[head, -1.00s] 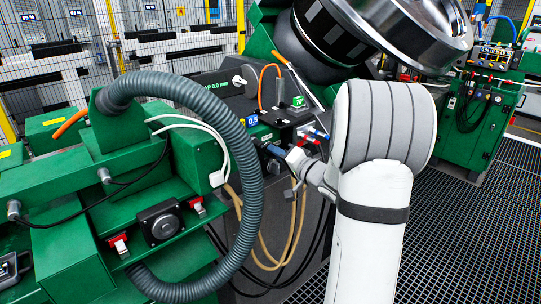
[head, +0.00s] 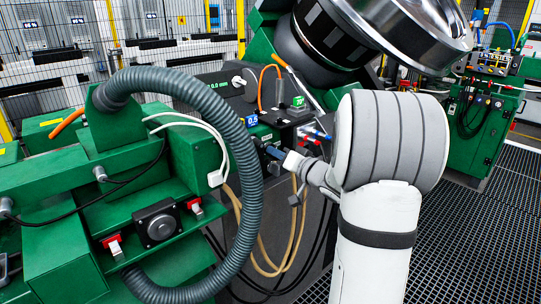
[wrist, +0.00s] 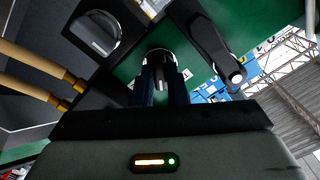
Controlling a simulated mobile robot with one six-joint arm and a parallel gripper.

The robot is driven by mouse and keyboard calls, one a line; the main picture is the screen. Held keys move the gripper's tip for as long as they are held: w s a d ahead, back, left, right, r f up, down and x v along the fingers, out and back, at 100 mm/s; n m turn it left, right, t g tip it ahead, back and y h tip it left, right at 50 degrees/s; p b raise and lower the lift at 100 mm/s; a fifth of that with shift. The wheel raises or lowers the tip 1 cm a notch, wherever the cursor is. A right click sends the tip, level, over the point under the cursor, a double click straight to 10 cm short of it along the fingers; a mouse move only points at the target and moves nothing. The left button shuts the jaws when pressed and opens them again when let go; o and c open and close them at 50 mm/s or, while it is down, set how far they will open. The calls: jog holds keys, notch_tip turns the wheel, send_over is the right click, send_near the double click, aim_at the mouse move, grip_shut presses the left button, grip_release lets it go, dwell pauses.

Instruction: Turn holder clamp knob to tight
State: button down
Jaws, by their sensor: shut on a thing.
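My gripper (wrist: 164,68) is shut on a round dark knob with a silvery rim (wrist: 158,54), which I take for the holder clamp knob. Its front shows just above and between the fingertips in the wrist view. The fingers hide part of it, so its turn position cannot be read. In the head view my gripper (head: 274,153) reaches left to the dark machine block, below the small blue "0,5" label (head: 251,121). The knob is too small and covered to make out there.
In the wrist view, another knob (wrist: 95,34) sits at upper left and a black lever (wrist: 208,42) at right, close to the fingers. In the head view, a thick grey hose (head: 245,150) arches left of my gripper. Tan hoses (head: 265,262) hang below.

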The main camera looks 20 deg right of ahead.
jog(key=n+b, duration=0.2)
jog(key=n, duration=0.1)
jog(key=shift+f, duration=0.1)
dwell(0.3)
jog(key=shift+b, duration=0.3)
jog(key=shift+f+n+b, duration=0.1)
jog(key=shift+n+b, duration=1.85)
jog(key=shift+n, duration=0.35)
jog(key=c, duration=1.3)
grip_release()
jog(key=shift+p+v, duration=0.95)
jog(key=shift+v, duration=2.6)
